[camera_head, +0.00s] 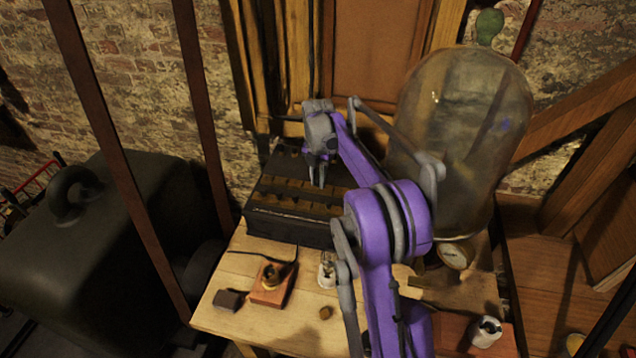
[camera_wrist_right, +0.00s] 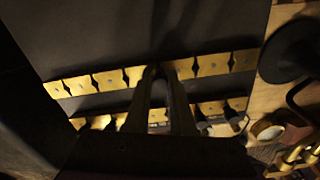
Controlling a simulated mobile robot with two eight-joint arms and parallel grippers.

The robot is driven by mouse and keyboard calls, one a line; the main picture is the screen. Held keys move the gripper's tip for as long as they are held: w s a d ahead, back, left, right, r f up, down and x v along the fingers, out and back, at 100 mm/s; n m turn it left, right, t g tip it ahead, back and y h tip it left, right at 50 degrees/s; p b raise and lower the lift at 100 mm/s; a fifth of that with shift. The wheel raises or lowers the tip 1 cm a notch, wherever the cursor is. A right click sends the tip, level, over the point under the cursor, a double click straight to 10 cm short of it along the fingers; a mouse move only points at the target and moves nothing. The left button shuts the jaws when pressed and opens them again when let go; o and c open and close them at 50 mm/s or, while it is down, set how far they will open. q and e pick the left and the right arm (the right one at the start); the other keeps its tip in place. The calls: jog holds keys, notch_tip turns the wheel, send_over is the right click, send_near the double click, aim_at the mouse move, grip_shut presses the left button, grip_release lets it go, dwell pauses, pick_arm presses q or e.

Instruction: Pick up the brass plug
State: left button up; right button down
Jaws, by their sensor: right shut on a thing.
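A black box (camera_head: 288,237) with rows of brass blocks (camera_head: 300,190) on its top stands at the back of the wooden table. My right gripper (camera_head: 318,183) reaches down over the box top. In the right wrist view its fingers (camera_wrist_right: 159,72) come together between the brass blocks (camera_wrist_right: 110,80) of one row. They are shut on the brass plug, which the fingers hide almost wholly, so I cannot tell whether it is still seated in the box. My left gripper is not in view.
A large glass bell jar (camera_head: 470,110) stands right of the box, close to my right arm.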

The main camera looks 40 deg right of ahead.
aim_at(318, 179)
jog(key=shift+r, duration=0.1)
notch_tip(318, 179, up, 8)
jog(key=shift+r, duration=0.2)
jog(key=shift+s+a+f+b, duration=1.05)
jog(key=shift+s+a+f, duration=0.15)
jog(key=shift+a+f, duration=0.3)
jog(key=shift+s+a+f+b, duration=1)
jog(key=shift+s+a+f, duration=0.2)
jog(key=shift+a+f, duration=0.25)
pick_arm(q)
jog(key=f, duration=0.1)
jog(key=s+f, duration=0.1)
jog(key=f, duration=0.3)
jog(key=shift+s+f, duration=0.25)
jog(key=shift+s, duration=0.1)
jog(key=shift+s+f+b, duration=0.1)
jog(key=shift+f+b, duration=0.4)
jog(key=shift+b, duration=0.05)
pick_arm(e)
jog(key=shift+f, duration=1.35)
